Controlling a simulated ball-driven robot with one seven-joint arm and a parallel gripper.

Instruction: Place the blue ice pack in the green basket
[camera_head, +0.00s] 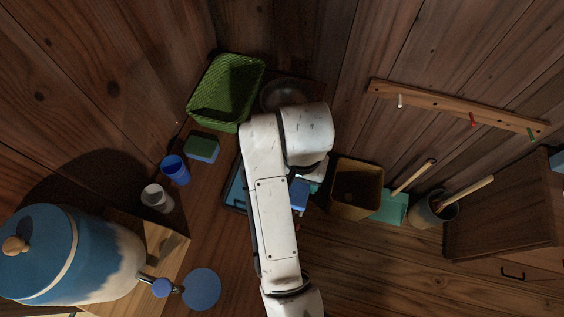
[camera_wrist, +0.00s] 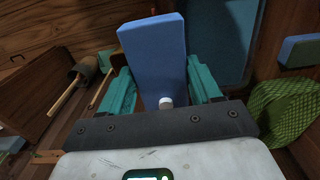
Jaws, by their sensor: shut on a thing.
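The blue ice pack (camera_wrist: 155,55) is a flat slab with a white cap at its lower end in the wrist view. My gripper (camera_wrist: 161,88) has teal fingers on both sides of it and is shut on it. In the head view a blue part of the ice pack (camera_head: 299,194) shows beside my white arm, which hides most of the gripper. The green basket (camera_head: 212,98) stands at the upper left of the arm, apart from the gripper. It looks empty. Its mesh also shows at the right of the wrist view (camera_wrist: 284,106).
A blue tray (camera_head: 235,188) lies partly under my arm. A green and blue sponge (camera_head: 202,148), a blue cup (camera_head: 176,170) and a white cup (camera_head: 157,197) stand left. A dark round bowl (camera_head: 284,93) is beside the basket. A brown bin (camera_head: 357,187) is right.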

